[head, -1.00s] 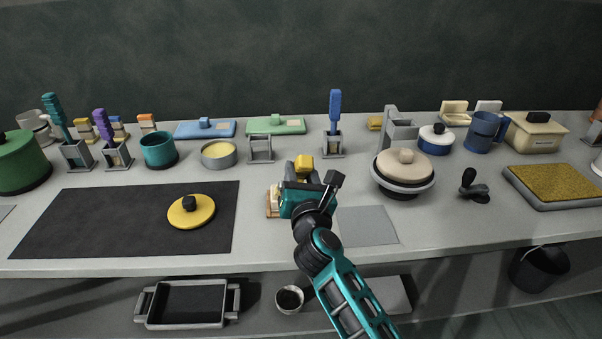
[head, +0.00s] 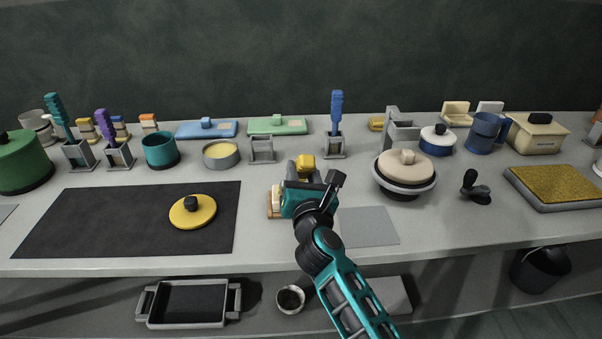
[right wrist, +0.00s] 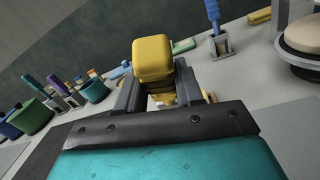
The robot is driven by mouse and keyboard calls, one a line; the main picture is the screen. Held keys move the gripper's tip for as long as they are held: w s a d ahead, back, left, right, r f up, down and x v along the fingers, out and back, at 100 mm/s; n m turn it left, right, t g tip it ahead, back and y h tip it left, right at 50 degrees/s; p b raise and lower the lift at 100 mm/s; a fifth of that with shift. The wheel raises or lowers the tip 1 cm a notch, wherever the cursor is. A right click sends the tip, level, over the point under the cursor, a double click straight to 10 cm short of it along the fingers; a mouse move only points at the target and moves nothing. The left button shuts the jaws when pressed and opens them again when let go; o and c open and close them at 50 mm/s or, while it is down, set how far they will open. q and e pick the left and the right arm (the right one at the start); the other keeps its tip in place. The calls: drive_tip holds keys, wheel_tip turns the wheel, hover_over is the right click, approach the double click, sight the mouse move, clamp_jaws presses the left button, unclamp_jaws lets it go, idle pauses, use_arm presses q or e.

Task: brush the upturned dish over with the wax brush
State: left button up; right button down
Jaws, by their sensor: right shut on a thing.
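My right gripper (head: 306,184) is over the middle of the bench, shut on a yellow block-shaped handle (head: 306,162). The handle also stands up between the fingers in the right wrist view (right wrist: 153,62). Its lower end is mostly hidden by the gripper, so I cannot tell for sure that it is the wax brush or whether it touches the bench. A cream and brown piece (head: 275,203) shows just left of the gripper. The beige upturned dish (head: 402,167) rests on a round grey stand to the right, apart from the gripper. My left gripper is not in view.
A grey pan of yellow wax (head: 220,154) and an empty grey holder (head: 262,149) stand behind, left of the gripper. A blue-handled brush (head: 336,110) stands upright in a holder. A yellow lid (head: 193,215) lies on the dark mat (head: 110,220). A flat grey sheet (head: 368,227) is clear.

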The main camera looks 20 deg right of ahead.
drive_tip(key=shift+s+r+p, duration=0.1)
drive_tip(key=shift+r+p, duration=0.35)
drive_tip(key=shift+r, duration=0.15)
drive_tip(key=shift+s+d+f+p, duration=0.15)
drive_tip(key=shift+d+p, duration=0.1)
drive_tip(key=shift+d, duration=0.25)
drive_tip(key=shift+s+d+p, duration=0.1)
drive_tip(key=shift+d+p, duration=0.1)
drive_tip(key=shift+d, duration=0.25)
drive_tip(key=shift+d+f, duration=0.1)
drive_tip(key=shift+f+b, duration=0.5)
drive_tip(key=shift+d, duration=0.1)
